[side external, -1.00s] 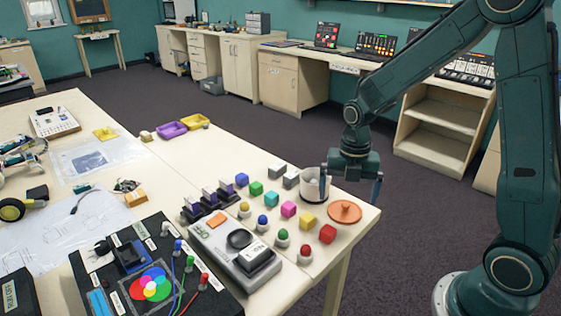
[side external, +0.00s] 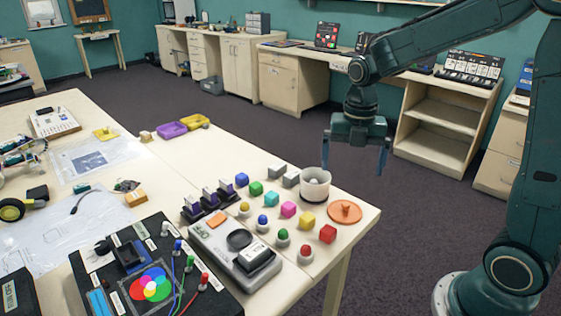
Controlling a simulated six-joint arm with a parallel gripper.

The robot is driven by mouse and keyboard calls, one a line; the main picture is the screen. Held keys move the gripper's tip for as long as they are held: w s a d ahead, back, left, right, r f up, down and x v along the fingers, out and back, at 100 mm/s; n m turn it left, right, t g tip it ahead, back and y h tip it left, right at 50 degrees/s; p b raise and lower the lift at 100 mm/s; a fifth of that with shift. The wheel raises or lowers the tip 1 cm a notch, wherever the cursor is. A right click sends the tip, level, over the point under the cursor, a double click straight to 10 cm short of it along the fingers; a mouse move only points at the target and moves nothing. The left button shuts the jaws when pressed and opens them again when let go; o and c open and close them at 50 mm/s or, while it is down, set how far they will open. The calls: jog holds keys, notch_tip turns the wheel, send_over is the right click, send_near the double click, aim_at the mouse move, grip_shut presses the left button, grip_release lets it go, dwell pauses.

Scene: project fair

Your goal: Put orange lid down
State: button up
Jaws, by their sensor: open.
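The orange lid (side external: 345,212) is a flat round disc with a small knob on top. It lies on the table near its right corner. My gripper (side external: 355,170) is open and empty. It hangs above and behind the lid, near the table's far right edge, with its fingers pointing down and apart from the lid and cup.
Coloured cubes (side external: 288,209) and ball-topped pegs stand in rows left of the lid. Grey blocks (side external: 291,177) sit beside the cup. A grey device (side external: 237,250) lies further left. The table's right edge (side external: 365,232) is close to the lid.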

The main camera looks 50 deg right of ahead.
dwell(0.3)
jog(key=s+a+r+m+t, duration=0.2)
jog(key=s+m, duration=0.6)
jog(key=m, duration=0.4)
jog(key=s+a+r+m+t, duration=0.3)
jog(key=s+r+m, duration=0.3)
jog(key=m, duration=0.6)
jog(key=shift+s+a+r+m+t, duration=0.35)
jog(key=shift+s+a, duration=0.2)
jog(key=shift+s, duration=0.65)
